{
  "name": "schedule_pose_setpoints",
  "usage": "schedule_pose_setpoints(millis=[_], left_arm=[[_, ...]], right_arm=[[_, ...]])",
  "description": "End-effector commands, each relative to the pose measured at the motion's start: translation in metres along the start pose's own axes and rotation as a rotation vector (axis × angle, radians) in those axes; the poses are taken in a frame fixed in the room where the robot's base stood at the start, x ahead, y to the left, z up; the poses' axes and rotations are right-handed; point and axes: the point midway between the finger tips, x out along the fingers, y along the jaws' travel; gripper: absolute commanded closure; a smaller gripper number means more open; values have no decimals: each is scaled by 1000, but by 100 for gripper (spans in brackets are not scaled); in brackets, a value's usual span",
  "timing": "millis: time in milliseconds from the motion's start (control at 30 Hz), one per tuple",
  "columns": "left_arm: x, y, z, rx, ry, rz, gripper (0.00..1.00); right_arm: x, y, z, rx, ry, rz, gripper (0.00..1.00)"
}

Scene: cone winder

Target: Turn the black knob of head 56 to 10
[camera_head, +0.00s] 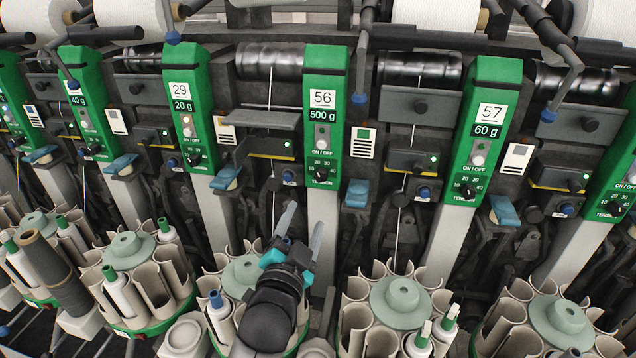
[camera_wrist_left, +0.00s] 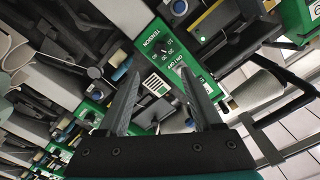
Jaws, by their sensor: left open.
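The green panel of head 56 (camera_head: 323,115) stands upright near the middle of the head view, labelled 56 and 500 g. Its small black knob (camera_head: 321,174) is low on the panel, under a pale ON/OFF button (camera_head: 321,130) and above the word TENSION. The knob's pointer is too small to read. My left gripper (camera_head: 304,218) is open and empty, below the knob and slightly left of it, apart from it. In the left wrist view, my open fingers (camera_wrist_left: 160,72) point toward a tilted green panel with a dark knob (camera_wrist_left: 167,47); its head number is not readable. My right gripper is out of view.
Neighbouring panels 29 (camera_head: 182,105) and 57 (camera_head: 487,125) flank it. Blue-topped levers (camera_head: 357,192) stick out beside the panel. Bobbin magazines (camera_head: 397,300) line the front below. A bent rod (camera_head: 364,50) hangs right of the panel's top.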

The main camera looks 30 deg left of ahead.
Motion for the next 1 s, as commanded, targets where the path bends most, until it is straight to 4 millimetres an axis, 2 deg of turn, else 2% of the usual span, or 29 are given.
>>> schedule_pose_setpoints(millis=[600,800,1000], left_arm=[[96,0,0,-2,0,0,33],[120,0,1,-2,-1,1,33],[131,0,0,-2,-1,1,33]], right_arm=[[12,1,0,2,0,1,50],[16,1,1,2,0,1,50],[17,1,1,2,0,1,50]])
